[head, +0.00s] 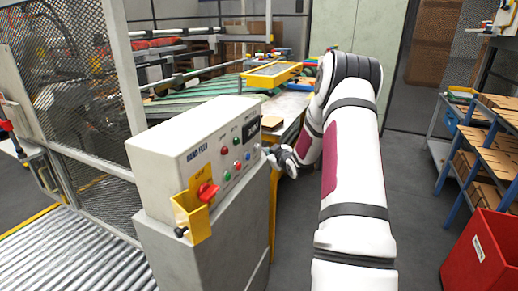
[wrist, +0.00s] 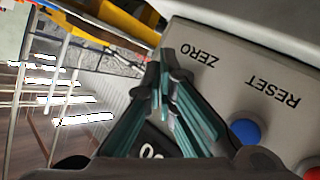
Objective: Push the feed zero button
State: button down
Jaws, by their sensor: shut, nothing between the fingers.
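The control box (head: 190,140) is a grey-white panel on a grey cabinet, with several coloured buttons on its front. The wrist view shows the panel (wrist: 235,75) upside down, with the labels ZERO and RESET. A blue button (wrist: 245,131) sits by RESET. I see no button by ZERO; my fingers cover that part of the panel. My gripper (head: 268,152) is shut and empty at the right end of the panel front. In the wrist view its fingertips (wrist: 166,58) are together beside the word ZERO. I cannot tell whether they touch anything.
A mesh fence (head: 75,85) and roller conveyor (head: 60,260) are left. A red bin (head: 480,255) stands right, past open floor.

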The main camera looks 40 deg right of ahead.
jog(key=shift+s, duration=0.15)
jog(key=s, duration=0.1)
jog(key=s+d+p, duration=0.1)
jog(key=s, duration=0.1)
jog(key=s+d+p, duration=0.1)
jog(key=shift+s, duration=0.2)
dwell(0.8)
